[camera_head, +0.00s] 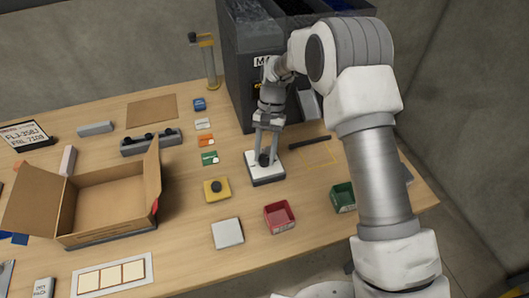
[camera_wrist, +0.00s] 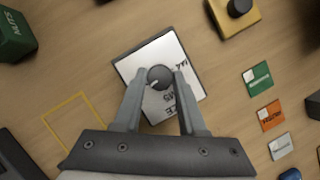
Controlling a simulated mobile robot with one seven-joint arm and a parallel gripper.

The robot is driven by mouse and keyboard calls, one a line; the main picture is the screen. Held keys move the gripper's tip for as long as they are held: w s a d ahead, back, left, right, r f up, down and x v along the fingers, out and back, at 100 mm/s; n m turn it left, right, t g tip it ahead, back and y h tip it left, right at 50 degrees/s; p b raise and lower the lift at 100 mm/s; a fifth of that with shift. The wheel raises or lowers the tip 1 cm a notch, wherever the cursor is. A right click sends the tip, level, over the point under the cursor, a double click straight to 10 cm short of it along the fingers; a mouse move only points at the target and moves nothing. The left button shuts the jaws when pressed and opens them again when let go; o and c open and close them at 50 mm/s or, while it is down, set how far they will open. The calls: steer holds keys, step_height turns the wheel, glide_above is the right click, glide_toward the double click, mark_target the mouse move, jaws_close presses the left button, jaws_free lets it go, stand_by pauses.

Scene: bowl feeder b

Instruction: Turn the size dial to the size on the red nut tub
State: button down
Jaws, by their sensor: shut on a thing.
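The size dial (camera_wrist: 159,72) is a dark round knob on a white plate (camera_head: 267,178) with a dark edge, in front of the dark machine. A pale pointer mark shows on the knob, toward the lower left in the wrist view. Printed black markings on the plate are partly hidden by my fingers. My gripper (camera_wrist: 159,78) is shut on the knob, one finger on each side; in the head view it comes down from above (camera_head: 266,156). The red nut tub (camera_head: 280,224) stands nearer the table's front edge; its size label is too small to read.
A green tub (camera_head: 343,204) stands right of the red one. A yellow box with a black button (camera_head: 217,194) and a pale square block (camera_head: 227,233) lie left. Coloured cards (camera_head: 206,141) lie behind. An open carton (camera_head: 105,205) fills the left; the dark machine (camera_head: 240,80) stands behind.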

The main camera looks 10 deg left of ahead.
steer(key=shift+m+y, duration=0.4)
steer(key=shift+m, duration=0.6)
steer(key=shift+s, duration=0.1)
steer(key=shift+c, duration=2.4)
jaws_free()
steer(key=p+v, duration=0.1)
steer(key=v, duration=1.6)
steer(key=shift+r, duration=0.15)
steer(key=shift+d, duration=0.15)
